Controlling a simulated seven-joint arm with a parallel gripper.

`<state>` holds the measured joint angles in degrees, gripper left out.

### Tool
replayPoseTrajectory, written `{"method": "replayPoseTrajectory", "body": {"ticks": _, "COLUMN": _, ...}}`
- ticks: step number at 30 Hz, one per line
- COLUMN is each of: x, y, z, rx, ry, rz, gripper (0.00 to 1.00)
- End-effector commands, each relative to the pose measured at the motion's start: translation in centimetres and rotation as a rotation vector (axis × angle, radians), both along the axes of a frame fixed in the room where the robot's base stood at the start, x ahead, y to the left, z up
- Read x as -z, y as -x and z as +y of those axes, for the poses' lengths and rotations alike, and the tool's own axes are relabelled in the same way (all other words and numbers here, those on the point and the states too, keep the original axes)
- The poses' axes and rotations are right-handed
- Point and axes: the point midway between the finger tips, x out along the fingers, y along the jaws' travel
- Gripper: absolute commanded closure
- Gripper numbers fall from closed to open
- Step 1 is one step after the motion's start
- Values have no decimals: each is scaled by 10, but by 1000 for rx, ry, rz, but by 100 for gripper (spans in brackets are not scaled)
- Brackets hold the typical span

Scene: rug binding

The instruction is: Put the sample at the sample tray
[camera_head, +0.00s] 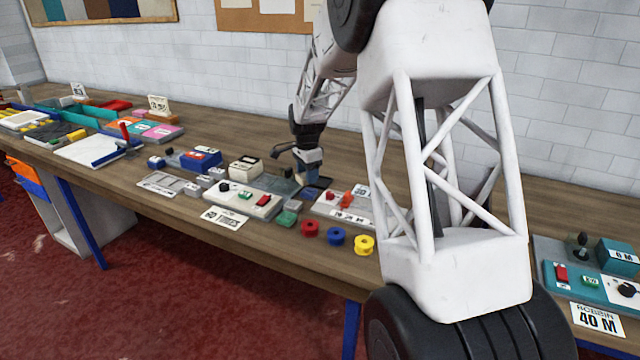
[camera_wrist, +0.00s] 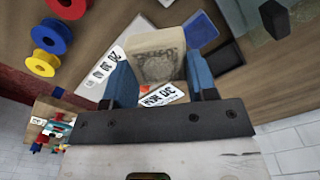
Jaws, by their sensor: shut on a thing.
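My gripper (camera_head: 308,172) is over the middle of the workbench, and it also shows in the wrist view (camera_wrist: 159,66). Its two blue fingers are shut on a beige block with a grey patterned face, which I take as the sample (camera_wrist: 157,42). The block stands between the fingers and seems raised over the bench. In the head view the block is hard to make out behind the arm. A flat grey tray with a label (camera_head: 165,184) lies left of the gripper near the front edge. I cannot tell whether it is the sample tray.
Red (camera_head: 310,230), blue (camera_head: 336,236) and yellow (camera_head: 364,245) spools stand at the front edge. A control panel (camera_head: 243,198) and a cream device (camera_head: 246,168) are left of the gripper. A blue square (camera_wrist: 200,29) and a dark tray (camera_wrist: 262,32) lie close by.

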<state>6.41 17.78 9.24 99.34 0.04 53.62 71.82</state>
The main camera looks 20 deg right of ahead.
Motion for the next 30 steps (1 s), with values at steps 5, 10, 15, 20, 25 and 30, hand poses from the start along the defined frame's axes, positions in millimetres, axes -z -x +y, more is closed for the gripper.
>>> {"method": "replayPoseTrajectory", "body": {"ticks": 5, "x": 11, "y": 6, "z": -15, "rx": 208, "ry": 0, "rz": 1, "gripper": 71}}
{"method": "replayPoseTrajectory", "body": {"ticks": 10, "x": 20, "y": 12, "z": -27, "rx": 408, "ry": 0, "rz": 0, "gripper": 71}}
{"method": "replayPoseTrajectory", "body": {"ticks": 15, "x": 31, "y": 19, "z": -41, "rx": 610, "ry": 0, "rz": 2, "gripper": 71}}
{"method": "replayPoseTrajectory", "body": {"ticks": 20, "x": 39, "y": 24, "z": -51, "rx": 782, "ry": 0, "rz": 0, "gripper": 71}}
{"method": "replayPoseTrajectory", "body": {"ticks": 25, "x": 46, "y": 28, "z": -59, "rx": 914, "ry": 0, "rz": 1, "gripper": 71}}
{"method": "replayPoseTrajectory", "body": {"ticks": 30, "x": 49, "y": 30, "z": -62, "rx": 979, "ry": 0, "rz": 1, "gripper": 71}}
